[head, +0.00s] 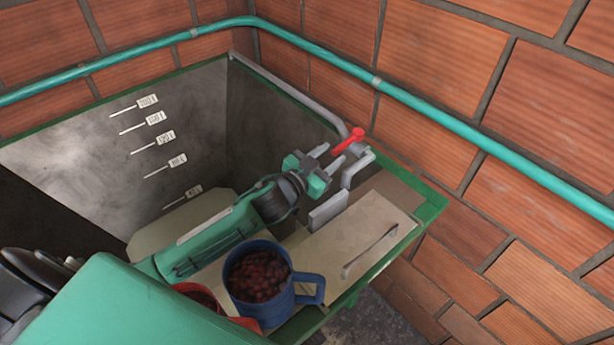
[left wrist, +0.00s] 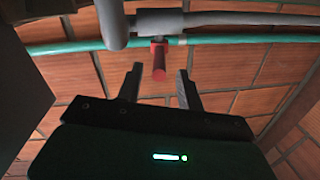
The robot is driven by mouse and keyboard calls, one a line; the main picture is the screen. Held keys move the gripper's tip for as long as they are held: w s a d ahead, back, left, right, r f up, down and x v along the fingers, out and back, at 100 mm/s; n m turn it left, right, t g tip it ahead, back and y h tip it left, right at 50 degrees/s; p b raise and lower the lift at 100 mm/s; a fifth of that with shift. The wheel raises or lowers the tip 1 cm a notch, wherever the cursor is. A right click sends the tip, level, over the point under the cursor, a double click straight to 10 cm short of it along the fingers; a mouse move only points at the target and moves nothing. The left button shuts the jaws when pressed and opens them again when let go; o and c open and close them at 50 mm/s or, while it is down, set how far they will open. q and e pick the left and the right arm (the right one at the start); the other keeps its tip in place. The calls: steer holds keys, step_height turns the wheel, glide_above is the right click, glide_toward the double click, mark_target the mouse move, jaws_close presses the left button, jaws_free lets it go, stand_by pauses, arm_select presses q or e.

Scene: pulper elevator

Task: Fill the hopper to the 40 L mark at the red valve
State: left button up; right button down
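The red valve (head: 348,140) sits on a grey pipe at the hopper's right corner. It also shows in the left wrist view (left wrist: 158,62), hanging below the pipe. My left gripper (head: 328,158) is open and empty just short of the red handle; in the left wrist view its fingers (left wrist: 159,72) stand either side of the handle's line, with no visible contact. The hopper (head: 85,150) is a grey-walled bin with several level marks on its wall. The lowest mark (head: 193,191) appears to be 40 L. I see no clear water surface; my arm hides part of the hopper. My right gripper is out of view.
A blue mug (head: 307,290) of dark red cherries stands on the ledge beside my left arm, with a red container (head: 195,291) partly hidden behind my arm. A beige lid with a handle (head: 365,250) lies to the right. Brick walls and a teal pipe (head: 450,120) bound the corner.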

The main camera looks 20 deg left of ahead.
arm_select(q)
steer(key=b+v, duration=0.3)
steer(key=v, duration=0.6)
